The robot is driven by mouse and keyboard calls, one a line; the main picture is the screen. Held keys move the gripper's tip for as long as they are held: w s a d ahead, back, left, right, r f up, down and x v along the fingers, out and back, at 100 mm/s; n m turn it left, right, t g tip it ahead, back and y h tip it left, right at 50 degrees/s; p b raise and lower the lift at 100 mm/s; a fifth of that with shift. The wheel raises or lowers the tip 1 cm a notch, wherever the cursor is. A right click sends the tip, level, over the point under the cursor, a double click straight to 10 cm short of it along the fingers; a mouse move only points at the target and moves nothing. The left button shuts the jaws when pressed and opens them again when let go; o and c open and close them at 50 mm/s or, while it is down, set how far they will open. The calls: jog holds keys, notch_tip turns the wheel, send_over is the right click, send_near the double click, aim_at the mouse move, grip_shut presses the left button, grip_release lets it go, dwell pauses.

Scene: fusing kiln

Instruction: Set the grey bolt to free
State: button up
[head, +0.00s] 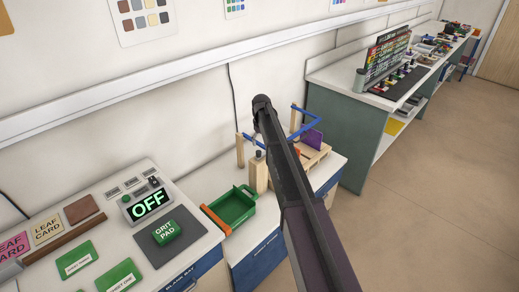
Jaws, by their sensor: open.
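A pale wooden fixture (311,157) with blue bars stands on the middle bench, partly hidden behind my dark arm. A small grey piece (257,154) shows at the top of a wooden block (258,174) just left of my arm. It may be the grey bolt, but it is too small to tell, and its setting cannot be read. My arm crosses the picture from the lower right up to a dark joint above the fixture. The fingers of my gripper do not show.
A green tray (234,207) with an orange edge sits left of the fixture. A box reading OFF (147,203) and a green grit pad (168,233) are on the left bench. A cluttered bench (345,85) runs along the back right. The floor (430,190) at right is clear.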

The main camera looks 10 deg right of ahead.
jog(key=r+p, duration=0.1)
send_over(258, 152)
jog(key=shift+w+d+r, duration=0.15)
jog(key=shift+w+r, duration=0.05)
jog(key=shift+w, duration=0.05)
jog(key=shift+f, duration=0.2)
notch_tip(258, 152, down, 13)
jog(key=b, duration=1.4)
jog(key=shift+f, duration=0.2)
jog(key=shift+c, duration=0.2)
jog(key=shift+s, duration=0.1)
grip_shut()
